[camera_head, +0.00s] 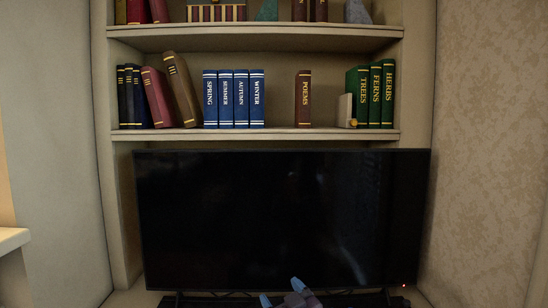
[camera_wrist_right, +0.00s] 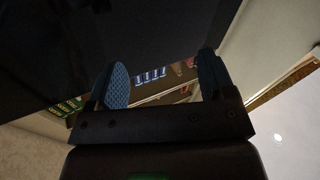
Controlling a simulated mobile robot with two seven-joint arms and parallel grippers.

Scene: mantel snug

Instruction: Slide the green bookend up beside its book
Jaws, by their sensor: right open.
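A green-teal, slanted piece (camera_head: 267,10), which looks like the green bookend, stands on the top shelf; its upper part is cut off by the picture edge. To its left is a wide striped block of red and cream (camera_head: 216,12), and to its right are brown books (camera_head: 309,11), with bare shelf on both sides. Which book is its own I cannot tell. My right gripper (camera_head: 284,294) is low in front of the television, far below the shelves. In the right wrist view its blue-padded fingers (camera_wrist_right: 162,66) are apart with nothing between them. My left gripper is out of view.
The middle shelf (camera_head: 330,131) holds blue season books (camera_head: 233,99), a brown POEMS book (camera_head: 303,99) and green books (camera_head: 375,95) with a pale block (camera_head: 346,111) against them. A grey slanted piece (camera_head: 357,12) is at top right. The television (camera_head: 280,215) fills the space below.

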